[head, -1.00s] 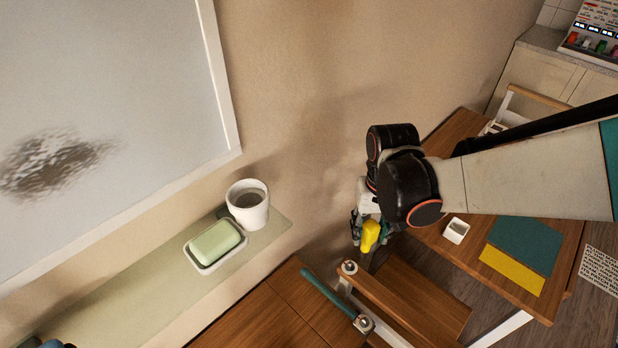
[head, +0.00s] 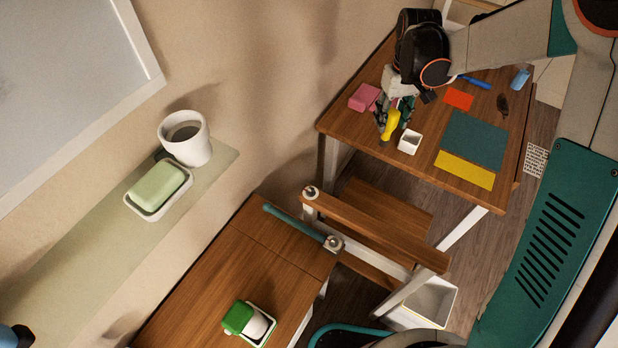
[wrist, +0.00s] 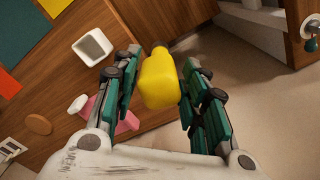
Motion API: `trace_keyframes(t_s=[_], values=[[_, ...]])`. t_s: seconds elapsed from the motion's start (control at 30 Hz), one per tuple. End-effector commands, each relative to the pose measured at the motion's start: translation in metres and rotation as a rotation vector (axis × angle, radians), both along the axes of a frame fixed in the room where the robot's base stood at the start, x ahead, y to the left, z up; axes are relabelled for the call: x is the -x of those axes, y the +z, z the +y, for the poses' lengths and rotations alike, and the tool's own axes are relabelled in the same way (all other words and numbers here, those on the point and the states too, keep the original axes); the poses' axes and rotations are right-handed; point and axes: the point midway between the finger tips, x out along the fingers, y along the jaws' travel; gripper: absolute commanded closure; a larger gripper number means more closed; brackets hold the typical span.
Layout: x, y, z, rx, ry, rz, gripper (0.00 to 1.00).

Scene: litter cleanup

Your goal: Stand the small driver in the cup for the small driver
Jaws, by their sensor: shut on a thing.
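My gripper (head: 393,112) is shut on the small driver. The driver's yellow handle (head: 390,125) shows below the fingers, by the near edge of the wooden table. In the wrist view the handle (wrist: 158,85) sits between the two green fingers (wrist: 158,66), with a dark part at its far end; the shaft cannot be made out clearly. A small white square cup (head: 409,142) stands open on the table, just right of the driver and apart from it. It also shows in the wrist view (wrist: 92,47), left of the fingers, and looks empty.
On the table (head: 345,117) are a pink object (head: 363,97), a teal sheet (head: 473,140), a yellow sheet (head: 465,170), an orange sheet (head: 458,99) and a blue pen-like thing (head: 476,81). A round white mug (head: 186,140) is on the wall shelf.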

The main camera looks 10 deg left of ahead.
Motion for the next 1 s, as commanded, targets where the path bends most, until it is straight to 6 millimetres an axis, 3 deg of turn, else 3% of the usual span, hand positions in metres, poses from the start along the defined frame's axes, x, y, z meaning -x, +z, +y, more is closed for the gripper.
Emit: trace_keyframes(t_s=[0.7, 0.8, 1.0], values=[[-0.115, -0.025, -0.107, 0.001, -0.012, 0.0, 0.97], [-0.114, -0.041, -0.105, 0.001, -0.009, 0.0, 0.97], [-0.114, -0.054, -0.105, 0.001, -0.009, 0.0, 0.97]])
